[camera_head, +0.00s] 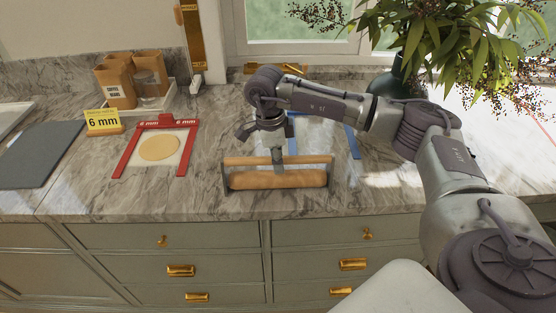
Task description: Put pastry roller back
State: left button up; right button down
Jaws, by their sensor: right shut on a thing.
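The pastry roller (278,180) has a thick wooden cylinder below and a thinner wooden handle bar above, joined by dark end brackets. It is near the front edge of the marble counter, in the middle of the view. My right gripper (278,158) points down and is shut on the handle bar at its middle. I cannot tell whether the roller touches the counter or hangs just above it. A blue frame (352,143) lies behind the roller, partly hidden by my right arm. My left gripper is not in view.
A red frame (126,151) marked 6 mm lies around a round dough disc (159,147) on the left. A yellow 6 mm sign (103,121), brown canisters (116,88) and a dark board (38,154) are further left. A leafy plant (440,45) stands back right.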

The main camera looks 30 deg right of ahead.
jog(key=shift+s+f+b, duration=0.2)
jog(key=shift+f+b, duration=0.1)
jog(key=shift+f, duration=0.1)
jog(key=c, duration=1.2)
grip_release()
jog(key=shift+f, duration=0.15)
jog(key=shift+o, duration=0.9)
jog(key=shift+w+f, duration=0.1)
jog(key=shift+w, duration=0.15)
jog(key=shift+s+r+p, duration=0.15)
jog(key=shift+r+p, duration=0.15)
jog(key=shift+r, duration=0.2)
jog(key=shift+r+p, duration=0.45)
jog(key=shift+r, duration=0.05)
jog(key=r, duration=0.1)
jog(key=r+b, duration=0.1)
jog(key=r, duration=0.1)
jog(key=r+b, duration=0.1)
jog(key=shift+w+a+r, duration=0.25)
jog(key=shift+w, duration=0.05)
notch_tip(320, 180, up, 7)
jog(key=shift+w+a+b, duration=0.15)
jog(key=shift+a+b, duration=0.2)
